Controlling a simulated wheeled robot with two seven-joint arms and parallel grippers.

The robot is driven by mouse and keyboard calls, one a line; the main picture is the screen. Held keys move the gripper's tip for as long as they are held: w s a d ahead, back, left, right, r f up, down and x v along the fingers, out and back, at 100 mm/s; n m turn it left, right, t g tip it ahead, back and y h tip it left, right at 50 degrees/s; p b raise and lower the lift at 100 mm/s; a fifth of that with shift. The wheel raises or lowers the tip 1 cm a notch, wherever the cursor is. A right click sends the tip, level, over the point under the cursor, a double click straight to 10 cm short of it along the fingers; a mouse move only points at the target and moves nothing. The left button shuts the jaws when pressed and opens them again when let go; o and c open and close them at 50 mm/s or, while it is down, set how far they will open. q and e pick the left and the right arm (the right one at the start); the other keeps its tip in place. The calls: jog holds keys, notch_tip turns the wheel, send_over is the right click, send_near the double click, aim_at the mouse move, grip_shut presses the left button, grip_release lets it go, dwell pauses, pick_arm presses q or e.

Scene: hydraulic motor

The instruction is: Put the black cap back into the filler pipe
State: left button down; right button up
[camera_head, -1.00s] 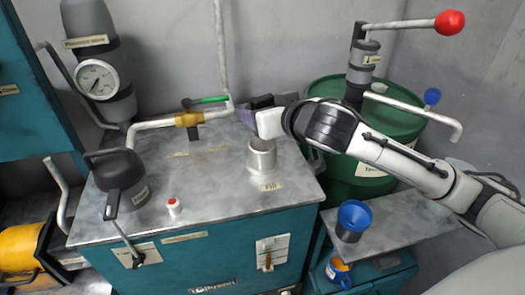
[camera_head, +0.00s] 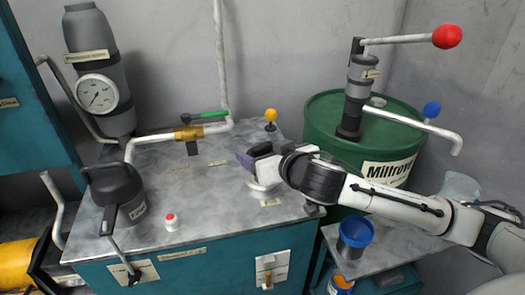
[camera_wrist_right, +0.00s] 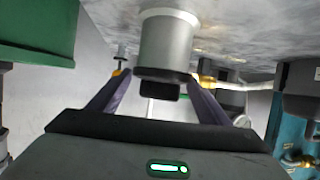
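The filler pipe (camera_wrist_right: 165,45) is a short silver cylinder on the metal tabletop, which appears at the top of the wrist view. The black cap (camera_wrist_right: 158,88) is at the pipe's open end, its dark rim against the pipe and its block-shaped knob pointing toward my right gripper. My right gripper (camera_wrist_right: 160,84) has purple fingers on either side of the cap, with visible gaps to the knob, so it looks open. In the head view my right gripper (camera_head: 258,162) is over the pipe and hides most of the pipe and cap. My left gripper is not in view.
The metal tabletop (camera_head: 215,215) carries a dark pump (camera_head: 118,192), a red-topped button (camera_head: 170,220), a brass valve (camera_head: 188,133) and a yellow knob (camera_head: 270,115). A green drum (camera_head: 325,120) stands behind my right arm. A blue funnel (camera_head: 356,230) is at lower right.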

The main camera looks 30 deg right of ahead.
jog(key=shift+o, duration=0.7)
jog(key=shift+r, duration=0.1)
jog(key=shift+s+r, duration=0.1)
jog(key=p+v, duration=0.4)
jog(key=v, duration=0.7)
jog(key=shift+s+r, duration=0.15)
jog(key=shift+s, duration=0.25)
